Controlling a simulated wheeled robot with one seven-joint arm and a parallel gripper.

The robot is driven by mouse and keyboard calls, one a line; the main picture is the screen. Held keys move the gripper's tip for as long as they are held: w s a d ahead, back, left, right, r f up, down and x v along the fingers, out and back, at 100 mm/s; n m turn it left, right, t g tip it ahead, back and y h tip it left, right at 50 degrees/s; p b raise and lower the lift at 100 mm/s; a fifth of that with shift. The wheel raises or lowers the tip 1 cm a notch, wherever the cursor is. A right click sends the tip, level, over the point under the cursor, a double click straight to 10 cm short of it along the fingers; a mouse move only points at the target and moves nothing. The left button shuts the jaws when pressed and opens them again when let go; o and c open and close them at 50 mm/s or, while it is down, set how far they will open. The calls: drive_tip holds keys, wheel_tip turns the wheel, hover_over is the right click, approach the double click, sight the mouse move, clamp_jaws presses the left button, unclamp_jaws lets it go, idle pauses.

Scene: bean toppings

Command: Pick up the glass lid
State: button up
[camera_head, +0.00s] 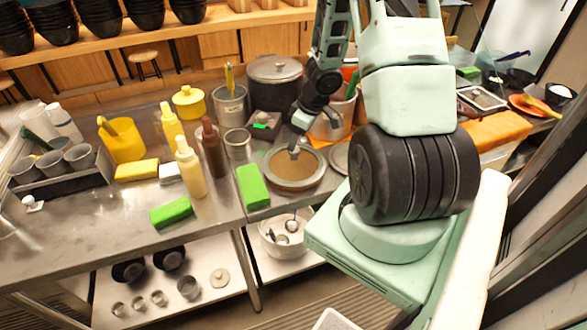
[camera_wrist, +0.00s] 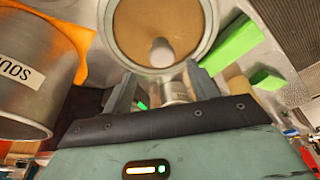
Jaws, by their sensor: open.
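The glass lid (camera_head: 283,180) is a round disc with a grey rim and a brown-looking middle, near the table's front edge in the head view. In the wrist view the lid (camera_wrist: 134,42) fills the top middle, with its pale rounded knob (camera_wrist: 161,52) near the lower rim. My gripper (camera_wrist: 162,80) is open and empty. Its two fingers point toward the lid, one on each side of the knob's line, and the knob looks just beyond the tips.
A green block (camera_head: 253,186) lies close left of the lid. A dark lidded pot (camera_head: 275,82) and a metal pot (camera_head: 231,104) stand behind. Bottles, including a brown one (camera_head: 213,150), stand left. A labelled metal container (camera_wrist: 30,85) is close at left in the wrist view.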

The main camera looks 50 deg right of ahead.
sight(294, 157)
drive_tip(key=b+x, duration=0.2)
drive_tip(key=x, duration=0.1)
drive_tip(key=b+x, duration=0.2)
drive_tip(key=shift+s+a+f, duration=0.1)
drive_tip(key=shift+s+a, duration=0.05)
drive_tip(key=shift+s, duration=0.15)
drive_tip(key=shift+w+f, duration=0.15)
drive_tip(key=shift+f, duration=0.15)
drive_tip(key=shift+r, duration=0.1)
clamp_jaws()
